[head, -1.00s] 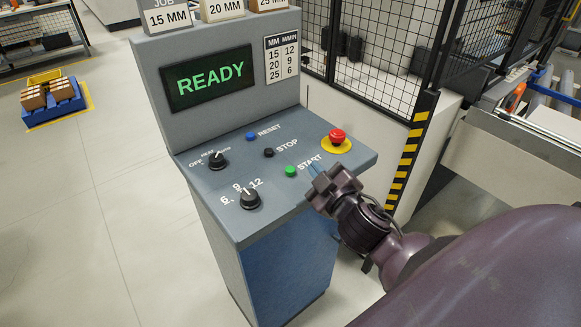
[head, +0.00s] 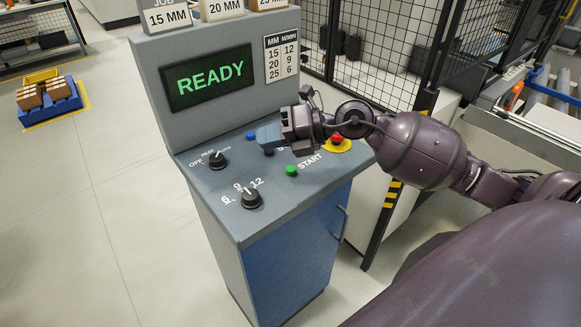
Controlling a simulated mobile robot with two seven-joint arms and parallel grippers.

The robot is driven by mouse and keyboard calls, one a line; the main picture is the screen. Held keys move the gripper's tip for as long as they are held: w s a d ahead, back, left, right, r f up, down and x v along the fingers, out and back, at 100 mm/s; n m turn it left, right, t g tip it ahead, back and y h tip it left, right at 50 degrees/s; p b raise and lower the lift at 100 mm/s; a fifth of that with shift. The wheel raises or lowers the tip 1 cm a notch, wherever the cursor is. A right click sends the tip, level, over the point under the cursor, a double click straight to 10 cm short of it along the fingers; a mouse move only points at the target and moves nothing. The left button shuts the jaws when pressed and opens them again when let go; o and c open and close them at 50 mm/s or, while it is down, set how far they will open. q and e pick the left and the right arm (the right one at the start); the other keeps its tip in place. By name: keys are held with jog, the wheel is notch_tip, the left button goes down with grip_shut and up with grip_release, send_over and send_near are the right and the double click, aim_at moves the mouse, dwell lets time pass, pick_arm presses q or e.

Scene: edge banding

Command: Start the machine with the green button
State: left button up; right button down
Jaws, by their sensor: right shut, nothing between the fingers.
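The control console (head: 225,205) has a screen (head: 208,77) that reads READY in green. The green START button (head: 291,170) sits on the sloped panel and shows clearly. My right gripper (head: 268,134) is shut and empty. My left gripper is not in view.
A red emergency-stop button (head: 336,138) on a yellow disc is partly hidden behind my right arm. Two black knobs, the upper one (head: 217,160) and the lower one (head: 251,198), are on the panel's left. A black mesh fence (head: 385,50) stands behind.

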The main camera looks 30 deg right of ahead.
jog(key=w+d+n+g+h, duration=0.1)
jog(key=w+d+h, duration=0.1)
jog(key=d+h, duration=0.4)
jog(key=shift+w+d+f+g, duration=0.25)
jog(key=shift+d+g, duration=0.05)
jog(key=shift+d, duration=0.4)
jog(key=shift+f, duration=0.1)
jog(key=b, duration=0.5)
send_over(292, 167)
notch_tip(292, 167, down, 8)
jog(key=shift+r, duration=0.15)
jog(key=shift+f, duration=0.45)
